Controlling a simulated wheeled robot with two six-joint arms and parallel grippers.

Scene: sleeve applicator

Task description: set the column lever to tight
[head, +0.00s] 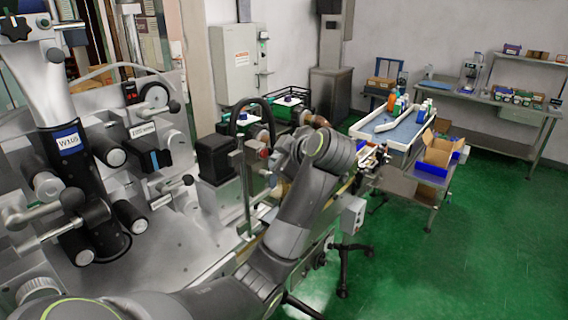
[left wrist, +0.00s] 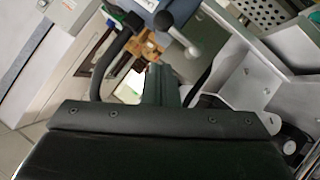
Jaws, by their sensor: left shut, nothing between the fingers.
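My left gripper (head: 374,158) is at the far end of my left arm in the head view, small and partly hidden by my wrist. In the left wrist view its fingers (left wrist: 160,85) are together and hold nothing. My right gripper is not in view.
A grey machine with several black-knobbed handles and a column labelled W3.05 (head: 68,142) fills the left. A curved black handle (left wrist: 108,62) stands left of my fingers in the left wrist view. A bench (head: 395,128) with bins stands beyond my gripper. Green floor (head: 470,230) is clear at right.

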